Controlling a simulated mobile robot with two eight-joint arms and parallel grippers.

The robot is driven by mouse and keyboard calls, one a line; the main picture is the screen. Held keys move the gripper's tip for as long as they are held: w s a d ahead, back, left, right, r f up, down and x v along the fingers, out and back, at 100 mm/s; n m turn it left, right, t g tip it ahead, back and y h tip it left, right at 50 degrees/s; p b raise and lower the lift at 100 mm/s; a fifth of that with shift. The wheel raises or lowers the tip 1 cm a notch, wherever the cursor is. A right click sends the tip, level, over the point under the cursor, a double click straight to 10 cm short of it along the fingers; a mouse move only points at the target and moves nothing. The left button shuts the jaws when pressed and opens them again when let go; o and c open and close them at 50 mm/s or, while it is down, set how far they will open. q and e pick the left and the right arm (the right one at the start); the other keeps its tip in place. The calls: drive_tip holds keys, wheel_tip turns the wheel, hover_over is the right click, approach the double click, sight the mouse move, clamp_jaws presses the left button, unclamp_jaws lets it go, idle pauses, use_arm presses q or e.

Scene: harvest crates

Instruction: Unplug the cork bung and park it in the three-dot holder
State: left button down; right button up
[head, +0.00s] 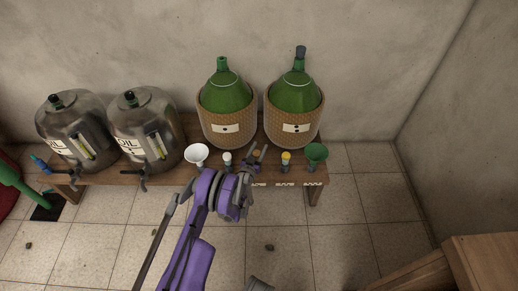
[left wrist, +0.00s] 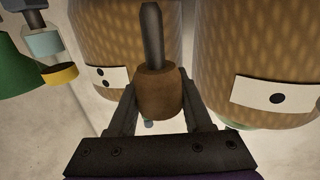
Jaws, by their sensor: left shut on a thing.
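My left gripper (head: 257,154) is shut on a brown cork bung (left wrist: 158,92) with a dark grey stem. The bung shows small between the fingers in the head view (head: 257,153), above the front of the bench. I cannot tell whether it touches a holder below. The one-dot demijohn (head: 223,93) has a green neck with no dark bung in it. The two-dot demijohn (head: 295,93) has a dark grey stopper (head: 300,52) in its neck. Small labels (head: 285,184) sit on the bench's front edge; their dots are too small to read. My right gripper is out of view.
A white funnel (head: 197,153), a white-topped piece (head: 227,157), a yellow-topped piece (head: 286,157) and a green funnel (head: 317,152) line the bench front. Two metal oil drums (head: 145,125) stand at left. A wooden cabinet (head: 485,262) is at lower right.

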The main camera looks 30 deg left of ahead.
use_arm(q)
drive_tip(key=shift+f, duration=2.25)
drive_tip(key=shift+c, duration=1.2)
unclamp_jaws()
drive_tip(key=shift+s, duration=0.1)
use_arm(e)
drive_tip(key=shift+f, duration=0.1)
